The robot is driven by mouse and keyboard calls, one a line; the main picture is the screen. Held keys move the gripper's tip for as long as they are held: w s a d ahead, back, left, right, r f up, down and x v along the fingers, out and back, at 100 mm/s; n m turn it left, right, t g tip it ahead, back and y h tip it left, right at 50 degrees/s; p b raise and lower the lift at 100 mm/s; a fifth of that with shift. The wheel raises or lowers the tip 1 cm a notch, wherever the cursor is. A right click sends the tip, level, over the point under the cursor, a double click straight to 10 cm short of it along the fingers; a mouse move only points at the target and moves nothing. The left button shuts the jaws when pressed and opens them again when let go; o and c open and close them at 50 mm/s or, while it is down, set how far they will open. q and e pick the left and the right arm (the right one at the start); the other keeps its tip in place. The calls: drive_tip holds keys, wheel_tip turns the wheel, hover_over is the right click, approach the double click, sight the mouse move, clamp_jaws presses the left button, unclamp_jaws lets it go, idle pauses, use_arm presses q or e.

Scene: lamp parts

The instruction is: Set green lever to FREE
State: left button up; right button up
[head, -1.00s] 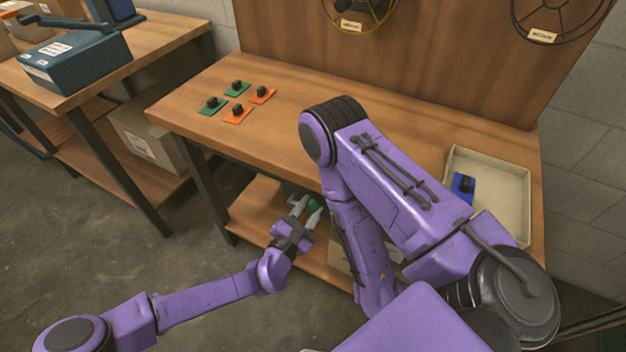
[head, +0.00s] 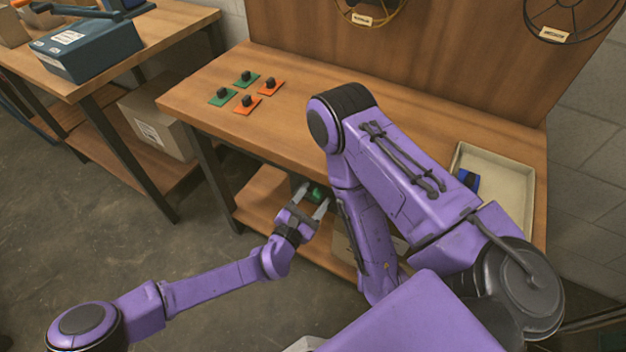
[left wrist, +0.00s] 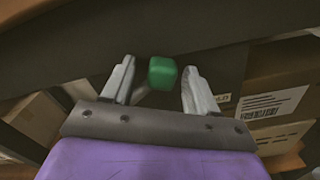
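The green lever (head: 317,194) is below the front edge of the workbench, seen as a green block-shaped handle. It also shows in the left wrist view (left wrist: 162,72), just beyond the fingers and between their lines. My left gripper (head: 310,199) is open, its two pale fingers (left wrist: 160,86) apart on either side of the green handle. I see no finger touching it. The lever's base and any FREE marking are not readable. My right arm crosses the bench front; its gripper is hidden.
The workbench (head: 410,122) has green and orange plates with black knobs (head: 247,77) at its left and a pale tray (head: 510,185) with a blue part at its right. A lower shelf (head: 265,200) lies beneath. Cardboard boxes (left wrist: 275,105) stand near the lever.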

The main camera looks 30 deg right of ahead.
use_arm(q)
drive_tip(key=shift+a, duration=0.1)
drive_tip(key=p+v, duration=0.1)
drive_tip(key=v, duration=0.9)
drive_tip(key=shift+a+p, duration=0.15)
drive_tip(key=shift+p, duration=0.25)
drive_tip(key=shift+s, duration=0.1)
